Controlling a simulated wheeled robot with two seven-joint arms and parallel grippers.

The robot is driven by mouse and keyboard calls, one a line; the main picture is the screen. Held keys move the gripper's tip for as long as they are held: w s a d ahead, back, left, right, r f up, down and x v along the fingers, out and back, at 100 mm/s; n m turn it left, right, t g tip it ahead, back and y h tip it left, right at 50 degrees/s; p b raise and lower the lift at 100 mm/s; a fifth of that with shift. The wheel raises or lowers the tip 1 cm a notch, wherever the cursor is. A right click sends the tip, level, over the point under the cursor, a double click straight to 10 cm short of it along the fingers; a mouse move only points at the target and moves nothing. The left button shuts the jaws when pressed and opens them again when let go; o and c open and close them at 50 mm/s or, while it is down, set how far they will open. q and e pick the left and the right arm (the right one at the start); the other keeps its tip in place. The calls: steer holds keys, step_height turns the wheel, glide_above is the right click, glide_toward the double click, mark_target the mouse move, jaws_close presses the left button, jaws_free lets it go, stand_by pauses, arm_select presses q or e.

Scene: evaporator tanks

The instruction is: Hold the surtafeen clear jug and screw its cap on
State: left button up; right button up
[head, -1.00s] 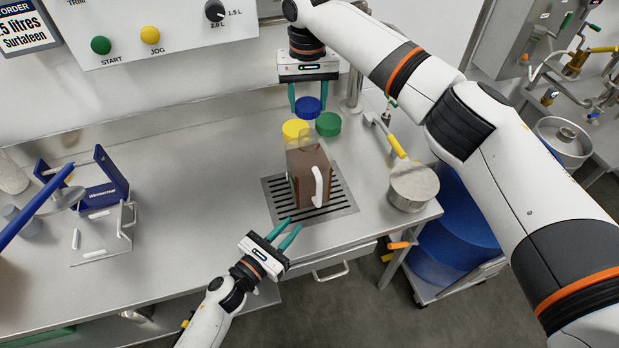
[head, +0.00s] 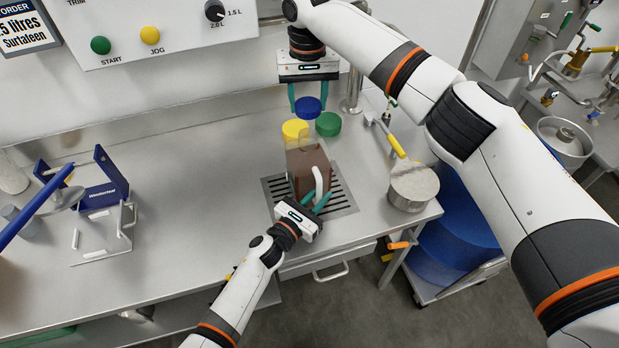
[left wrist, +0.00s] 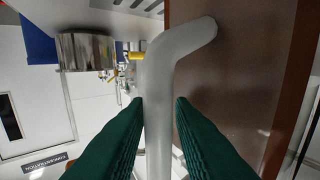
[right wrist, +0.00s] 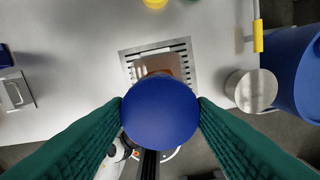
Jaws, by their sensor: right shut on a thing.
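The clear jug (head: 308,165) holds brown liquid and stands upright on the slotted drain plate, with its white handle (head: 317,184) toward me. My left gripper (head: 321,200) is at the handle; in the left wrist view the handle (left wrist: 160,95) runs between its two fingers, with thin gaps beside it, so the fingers look open. My right gripper (head: 308,97) is shut on the blue cap (head: 308,107), behind the jug in the head view. In the right wrist view the blue cap (right wrist: 160,112) sits between both fingertips and covers most of the jug.
A yellow cap (head: 295,130) and a green cap (head: 328,124) are near the blue one. A metal pot (head: 413,187) stands right of the drain plate (head: 345,203). A blue-framed device (head: 105,190) is at the left. The counter between device and jug is clear.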

mark_target(308, 118)
arm_select(q)
steer(key=shift+c, duration=0.4)
jaws_close()
arm_select(e)
steer(key=shift+f, duration=2.5)
steer(key=shift+s+f, duration=0.1)
steer(key=shift+f, duration=0.75)
steer(key=shift+f, duration=0.6)
